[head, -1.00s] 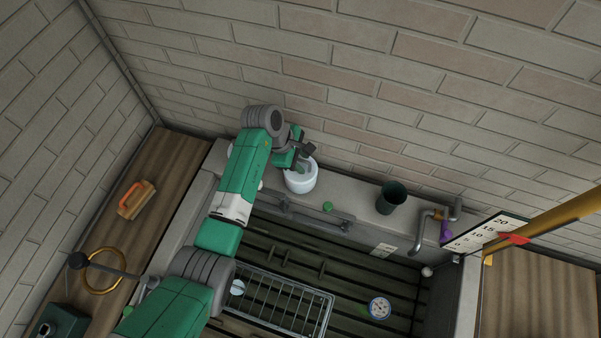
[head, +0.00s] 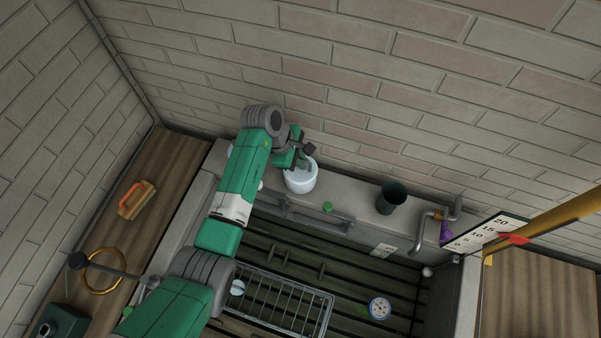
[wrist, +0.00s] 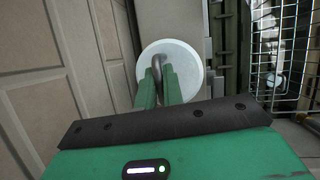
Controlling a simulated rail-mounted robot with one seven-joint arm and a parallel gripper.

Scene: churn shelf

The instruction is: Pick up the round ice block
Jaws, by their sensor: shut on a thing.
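The round ice block (head: 301,182) is a pale, whitish cylinder on the grey ledge along the brick wall, left of the dark cup. In the wrist view its round top (wrist: 188,69) shows with a grey looped handle (wrist: 156,66) standing up from it. My gripper (wrist: 158,82) is over the block, its two green fingers on either side of the handle and shut on it. In the head view the gripper (head: 301,166) reaches down to the block's top, and the exact contact is too small to see. The block appears to rest on the ledge.
A dark green cup (head: 391,197) and a bent grey tap (head: 424,232) stand to the right on the ledge. A small green object (head: 327,206) lies near the ledge's front edge. Below are a wire rack (head: 285,303) and a round dial (head: 379,308). The brick wall is close behind.

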